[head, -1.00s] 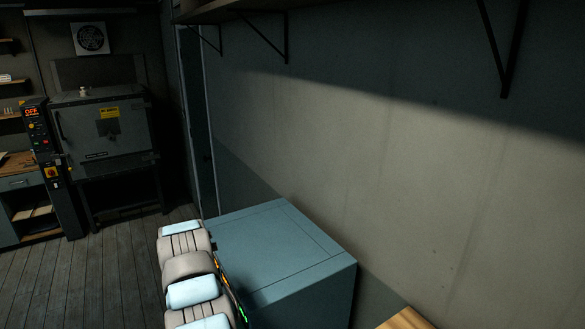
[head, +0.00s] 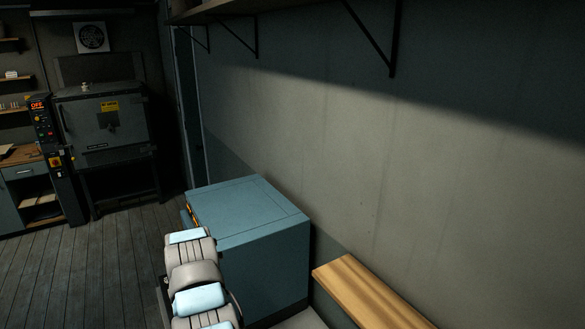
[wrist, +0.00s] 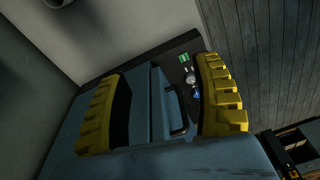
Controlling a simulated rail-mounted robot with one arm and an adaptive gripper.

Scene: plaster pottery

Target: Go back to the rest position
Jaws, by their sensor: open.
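My gripper (wrist: 158,100) shows in the wrist view as two yellow ridged fingers set wide apart, with nothing between them that is held. Beyond and between the fingers is the blue-grey cabinet (wrist: 143,84), with a handle (wrist: 179,127) and a dark panel with a small green display and knobs. In the head view the same cabinet (head: 255,213) stands against the wall, its top bare. My arm links cover part of its near left side. The gripper itself is not visible in the head view.
A wooden surface (head: 365,290) lies right of the cabinet along the wall. A shelf on brackets (head: 235,10) runs above. A dark kiln (head: 105,125) stands at the far left, beside a workbench (head: 22,172). The plank floor (head: 95,265) between is clear.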

